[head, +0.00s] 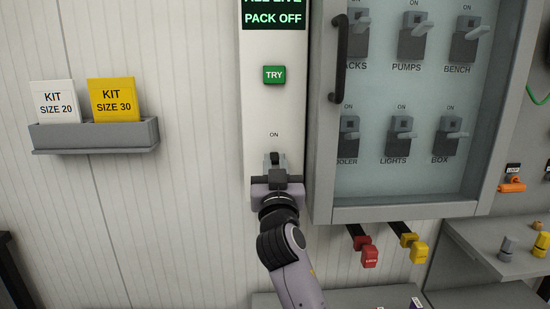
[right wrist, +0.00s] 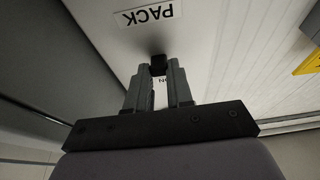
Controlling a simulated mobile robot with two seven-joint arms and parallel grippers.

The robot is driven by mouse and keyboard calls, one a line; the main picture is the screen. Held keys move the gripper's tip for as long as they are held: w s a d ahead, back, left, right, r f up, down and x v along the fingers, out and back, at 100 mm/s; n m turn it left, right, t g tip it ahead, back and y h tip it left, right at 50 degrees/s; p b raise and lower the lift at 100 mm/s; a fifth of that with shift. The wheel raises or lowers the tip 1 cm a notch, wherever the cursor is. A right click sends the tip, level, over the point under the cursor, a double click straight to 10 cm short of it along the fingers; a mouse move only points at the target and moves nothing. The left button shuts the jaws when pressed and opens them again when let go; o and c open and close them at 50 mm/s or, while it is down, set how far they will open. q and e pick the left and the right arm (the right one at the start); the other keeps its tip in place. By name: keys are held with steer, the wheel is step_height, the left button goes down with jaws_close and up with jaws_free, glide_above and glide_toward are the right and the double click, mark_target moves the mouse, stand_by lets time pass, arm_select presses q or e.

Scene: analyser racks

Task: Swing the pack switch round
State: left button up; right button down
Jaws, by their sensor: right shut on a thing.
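The pack switch (head: 274,158) is on the narrow white panel below a small ON label, its dark handle mostly hidden behind my right gripper (head: 277,178). In the right wrist view, the black handle (right wrist: 158,64) sits between the fingertips of my right gripper (right wrist: 158,74), which is shut on it. A PACK label (right wrist: 148,15) shows upside down close by. The display (head: 275,16) at the top of the panel reads PACK OFF. A green TRY button (head: 274,75) is between display and switch. My left gripper is not in view.
A glass-fronted cabinet (head: 400,211) with several switches and a black door handle (head: 340,58) stands right beside the panel. Red (head: 370,257) and yellow (head: 418,251) tagged parts hang below it. A grey card holder (head: 95,136) is on the wall at left.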

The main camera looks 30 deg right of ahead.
steer(key=shift+r+g+y+p, duration=0.5)
steer(key=shift+r+g+p, duration=0.45)
steer(key=shift+p, duration=1.55)
steer(key=shift+f+g+y+p, duration=0.1)
steer(key=shift+g+y+p, duration=0.3)
steer(key=shift+g+p, duration=0.2)
steer(key=shift+r+g+y, duration=0.2)
steer(key=shift+g+y, duration=0.2)
steer(key=shift+g, duration=0.15)
steer(key=shift+w+r+g+y, duration=0.15)
steer(key=shift+r+g+y, duration=0.15)
steer(key=shift+g+y, duration=0.5)
steer(key=shift+g, duration=0.3)
steer(key=c, duration=1)
jaws_free()
steer(key=shift+h, duration=0.3)
